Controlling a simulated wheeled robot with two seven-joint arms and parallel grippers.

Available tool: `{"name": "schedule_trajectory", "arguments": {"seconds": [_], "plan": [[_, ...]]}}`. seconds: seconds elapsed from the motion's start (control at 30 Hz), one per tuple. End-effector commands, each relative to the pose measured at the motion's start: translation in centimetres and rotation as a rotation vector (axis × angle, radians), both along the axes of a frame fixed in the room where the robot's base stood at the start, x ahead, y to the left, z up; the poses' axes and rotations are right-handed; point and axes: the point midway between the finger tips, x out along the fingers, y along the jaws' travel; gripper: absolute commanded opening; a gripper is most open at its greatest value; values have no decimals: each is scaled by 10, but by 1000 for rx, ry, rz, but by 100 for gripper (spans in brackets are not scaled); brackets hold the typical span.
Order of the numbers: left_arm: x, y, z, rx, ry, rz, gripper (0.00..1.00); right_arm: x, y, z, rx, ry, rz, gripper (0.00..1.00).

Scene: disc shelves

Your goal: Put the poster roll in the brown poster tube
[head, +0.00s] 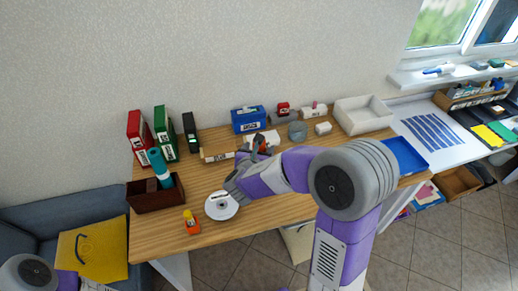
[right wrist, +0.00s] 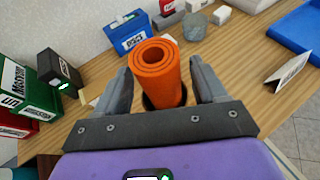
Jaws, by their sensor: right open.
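The poster roll is an orange coil with a spiral end (right wrist: 158,55) in the right wrist view. It stands between the two fingers of my right gripper (right wrist: 162,92), which is open with a gap on each side. A dark round edge shows around the roll's lower part; I cannot tell for sure whether this is the poster tube's mouth. The brown poster tube is not clearly seen. In the head view my right gripper (head: 257,147) is over the middle of the table, and its arm partly covers that spot. My left gripper is out of view.
A blue box (head: 248,119) and a grey cup (head: 297,130) stand behind the gripper. Binders (head: 164,135) and a brown box (head: 142,198) holding a teal cylinder are at left. A white disc (head: 221,206) and an orange bottle (head: 191,222) are near the front. A white bin (head: 364,117) is at right.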

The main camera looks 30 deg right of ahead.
Motion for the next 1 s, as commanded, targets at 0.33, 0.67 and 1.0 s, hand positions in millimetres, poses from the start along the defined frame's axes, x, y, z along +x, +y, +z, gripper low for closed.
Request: {"name": "schedule_trajectory", "arguments": {"seconds": [0.33,0.67,1.0], "plan": [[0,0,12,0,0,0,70,-47,43,29,0,-2,6,71],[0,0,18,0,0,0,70,-76,69,43,-1,0,4,71],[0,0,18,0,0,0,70,-106,72,-46,248,215,-149,71]]}}
